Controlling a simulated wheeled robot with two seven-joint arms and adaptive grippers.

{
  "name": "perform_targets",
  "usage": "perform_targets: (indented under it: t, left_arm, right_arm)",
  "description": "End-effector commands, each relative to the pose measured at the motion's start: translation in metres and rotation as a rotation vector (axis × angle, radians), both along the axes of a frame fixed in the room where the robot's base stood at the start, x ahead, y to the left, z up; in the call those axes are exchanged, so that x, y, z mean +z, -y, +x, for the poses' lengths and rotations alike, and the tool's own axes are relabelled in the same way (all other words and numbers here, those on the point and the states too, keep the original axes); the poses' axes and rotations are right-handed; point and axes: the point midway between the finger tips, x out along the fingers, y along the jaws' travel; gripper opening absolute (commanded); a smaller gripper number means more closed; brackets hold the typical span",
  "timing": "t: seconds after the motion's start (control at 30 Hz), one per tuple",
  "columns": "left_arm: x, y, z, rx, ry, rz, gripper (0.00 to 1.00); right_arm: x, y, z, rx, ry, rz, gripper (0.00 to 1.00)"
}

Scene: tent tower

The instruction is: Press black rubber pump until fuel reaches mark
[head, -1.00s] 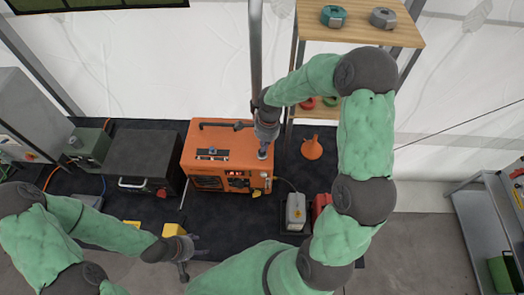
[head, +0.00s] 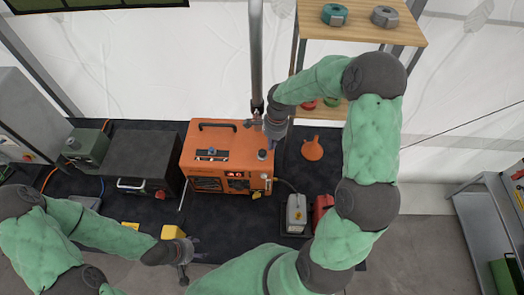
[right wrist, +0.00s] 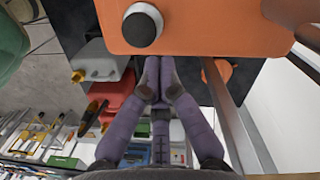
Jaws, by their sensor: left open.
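The orange generator (head: 228,150) stands on the dark mat, with a round black knob (head: 262,154) on its top right. The same knob (right wrist: 142,27) shows large in the right wrist view. A thin dark hose (head: 287,184) runs from the generator's lower right side toward a grey can (head: 297,210). My left gripper (head: 185,265) is open near the mat's front edge.
A red can (head: 322,207) stands beside the grey can. An orange funnel (head: 312,149) is right of the generator. A wooden shelf (head: 355,35) with metal legs rises behind. A dark grey box (head: 143,160) stands left, and a yellow block (head: 173,232) lies near my left gripper.

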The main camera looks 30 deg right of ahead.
Motion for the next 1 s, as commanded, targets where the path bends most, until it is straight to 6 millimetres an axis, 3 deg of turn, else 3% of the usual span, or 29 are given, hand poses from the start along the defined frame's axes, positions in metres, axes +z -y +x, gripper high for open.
perform_targets:
  t: [0.17, 0.63, 0.8, 1.0]
  left_arm:
    - [0.000, 0.000, 0.000, 0.000, 0.000, 0.000, 0.60]
    - [0.000, 0.000, 0.000, 0.000, 0.000, 0.000, 0.60]
    - [0.000, 0.000, 0.000, 0.000, 0.000, 0.000, 0.60]
    - [0.000, 0.000, 0.000, 0.000, 0.000, 0.000, 0.60]
  right_arm:
    - [0.015, 0.002, 0.001, -0.001, 0.004, -0.002, 0.00]
    - [0.100, 0.011, 0.001, 0.000, 0.005, -0.001, 0.00]
    - [0.115, 0.012, 0.000, -0.001, 0.000, 0.001, 0.00]
    - [0.119, 0.013, 0.000, 0.000, 0.000, 0.001, 0.00]
